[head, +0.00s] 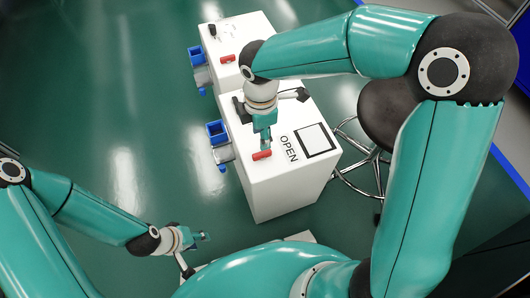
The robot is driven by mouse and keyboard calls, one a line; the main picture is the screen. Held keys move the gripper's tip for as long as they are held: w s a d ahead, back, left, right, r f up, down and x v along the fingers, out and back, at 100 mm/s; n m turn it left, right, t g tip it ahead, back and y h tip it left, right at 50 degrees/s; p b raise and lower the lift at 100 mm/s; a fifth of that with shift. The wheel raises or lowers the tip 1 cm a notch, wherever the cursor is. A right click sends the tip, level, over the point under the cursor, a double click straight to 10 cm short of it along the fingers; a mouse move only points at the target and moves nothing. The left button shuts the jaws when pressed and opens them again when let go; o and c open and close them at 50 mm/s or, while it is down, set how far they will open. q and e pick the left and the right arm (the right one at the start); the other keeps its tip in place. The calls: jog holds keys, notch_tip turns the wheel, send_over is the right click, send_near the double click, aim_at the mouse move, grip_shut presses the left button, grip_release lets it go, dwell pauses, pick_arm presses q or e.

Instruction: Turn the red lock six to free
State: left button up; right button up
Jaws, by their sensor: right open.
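A red lock (262,155) sits on top of the nearer white cabinet (285,195), at its left side beside the printed word OPEN. My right gripper (266,147) points down right over this lock. Its jaws are open, and whether they touch the lock cannot be told. A second red lock (228,58) is on the farther white cabinet (250,28). No number shows on either lock, so which is six is unclear. My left gripper (205,236) hangs low over the floor at the lower left, away from the cabinets; its jaws are too small to read.
A black-outlined square (315,140) is printed on the nearer cabinet top. Blue bins (216,132) (195,56) are at the cabinets' left sides. A black stool (388,112) stands close on the right, partly behind my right arm. Green floor (100,90) on the left is clear.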

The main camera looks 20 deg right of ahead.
aim_at(262, 153)
notch_tip(262, 153, down, 9)
jog(key=b, duration=0.2)
jog(key=shift+r+b, duration=0.1)
jog(key=shift+b, duration=0.3)
